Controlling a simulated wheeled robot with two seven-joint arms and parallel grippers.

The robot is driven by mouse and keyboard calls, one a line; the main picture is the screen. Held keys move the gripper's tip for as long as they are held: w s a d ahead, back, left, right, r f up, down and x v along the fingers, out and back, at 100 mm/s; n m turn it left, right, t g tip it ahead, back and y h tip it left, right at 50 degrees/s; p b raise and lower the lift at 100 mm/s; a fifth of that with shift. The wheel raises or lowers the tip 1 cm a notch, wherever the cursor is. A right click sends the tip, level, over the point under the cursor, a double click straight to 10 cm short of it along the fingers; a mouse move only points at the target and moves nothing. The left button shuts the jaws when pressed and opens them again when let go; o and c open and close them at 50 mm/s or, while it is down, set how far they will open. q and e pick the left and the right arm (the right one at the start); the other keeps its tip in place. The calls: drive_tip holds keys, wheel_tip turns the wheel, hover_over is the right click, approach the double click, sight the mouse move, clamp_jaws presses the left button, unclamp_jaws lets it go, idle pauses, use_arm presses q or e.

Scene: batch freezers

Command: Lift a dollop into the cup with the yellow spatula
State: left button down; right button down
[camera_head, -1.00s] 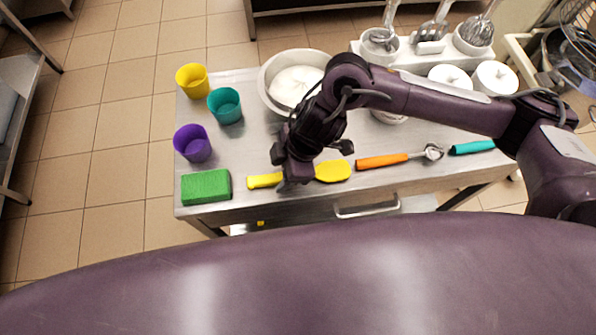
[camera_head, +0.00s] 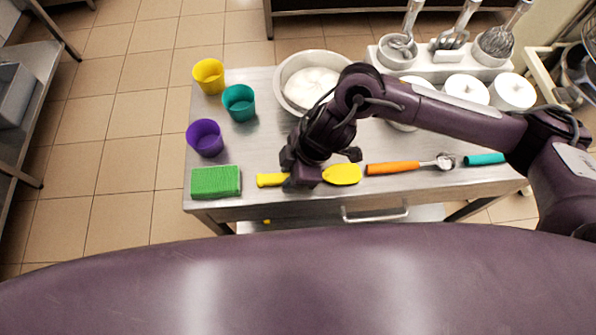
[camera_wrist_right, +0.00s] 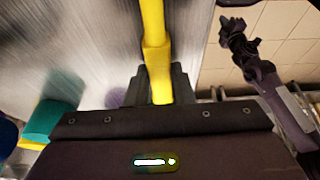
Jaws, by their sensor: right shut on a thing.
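The yellow spatula (camera_head: 342,174) lies level along the table's front edge, or very close above it; I cannot tell which. My right gripper (camera_head: 298,180) is shut on its handle, which runs upward in the right wrist view (camera_wrist_right: 155,55). The white bowl (camera_head: 283,97) holds a white mass (camera_head: 310,84) and stands behind my right forearm, partly hidden. Three empty-looking cups stand at the table's left: yellow (camera_head: 208,76), teal (camera_head: 239,103) and purple (camera_head: 205,138). A dark jointed part, seemingly my left gripper (camera_wrist_right: 237,35), shows in the right wrist view; its fingers are unclear.
A green sponge (camera_head: 216,182) lies left of the spatula handle. An orange-handled scoop (camera_head: 395,168) and a teal handle (camera_head: 484,159) lie to the right. White lidded tubs (camera_head: 466,90) and a utensil holder (camera_head: 440,68) stand at the back right.

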wheel_tip(320, 180, up, 20)
drive_tip(key=p, duration=0.2)
idle(0.4)
drive_tip(key=c, duration=1.9)
unclamp_jaws()
clamp_jaws()
